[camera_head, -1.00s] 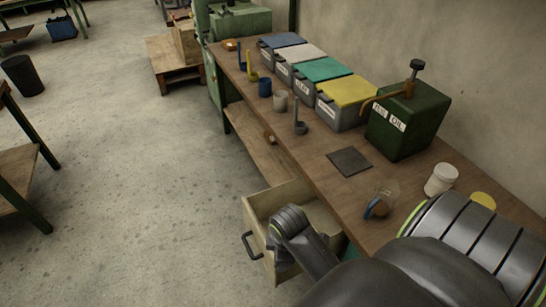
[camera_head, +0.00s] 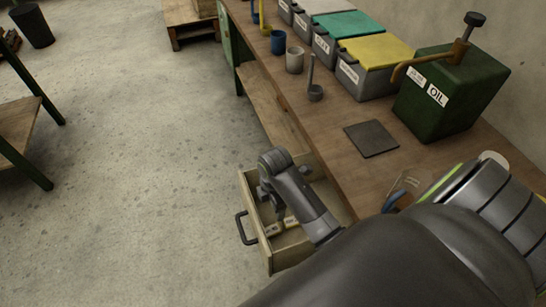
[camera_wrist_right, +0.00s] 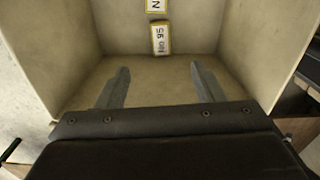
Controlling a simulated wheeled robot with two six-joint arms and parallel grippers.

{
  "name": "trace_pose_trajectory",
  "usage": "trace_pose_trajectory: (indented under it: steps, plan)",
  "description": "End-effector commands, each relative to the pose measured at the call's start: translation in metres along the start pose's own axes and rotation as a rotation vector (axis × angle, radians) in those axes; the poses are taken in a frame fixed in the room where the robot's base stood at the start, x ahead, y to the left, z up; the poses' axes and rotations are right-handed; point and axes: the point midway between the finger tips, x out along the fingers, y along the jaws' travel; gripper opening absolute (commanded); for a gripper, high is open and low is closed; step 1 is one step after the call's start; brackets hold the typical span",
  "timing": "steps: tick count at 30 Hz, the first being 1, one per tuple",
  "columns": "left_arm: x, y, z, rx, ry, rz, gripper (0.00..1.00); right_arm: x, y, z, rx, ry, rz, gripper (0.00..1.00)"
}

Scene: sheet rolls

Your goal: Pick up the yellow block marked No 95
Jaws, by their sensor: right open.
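My left gripper is not in view.
The drawer's walls stand close around the gripper. Above it, the bench (camera_head: 330,145) holds a dark square plate (camera_head: 371,138), a green oil can (camera_head: 450,95), cups and lidded bins (camera_head: 373,75).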

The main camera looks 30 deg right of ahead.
Motion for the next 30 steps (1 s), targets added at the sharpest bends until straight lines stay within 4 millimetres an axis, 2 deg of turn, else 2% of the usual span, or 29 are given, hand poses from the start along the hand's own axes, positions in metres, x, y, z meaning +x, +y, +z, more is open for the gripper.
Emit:
trace_pose_trajectory:
  steps: [9,15,25,30]
  plan:
    - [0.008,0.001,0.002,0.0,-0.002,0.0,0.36,0.066,-0.002,0.0,0.0,-0.001,-0.005,0.62]
    - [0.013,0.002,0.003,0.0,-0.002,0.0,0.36,0.101,-0.001,0.0,0.001,-0.001,-0.003,0.62]
    - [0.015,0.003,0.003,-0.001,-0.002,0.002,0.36,0.123,-0.001,0.0,0.001,0.0,-0.002,0.62]
    - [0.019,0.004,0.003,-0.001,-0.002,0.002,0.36,0.145,0.001,-0.001,0.001,0.0,-0.003,0.62]
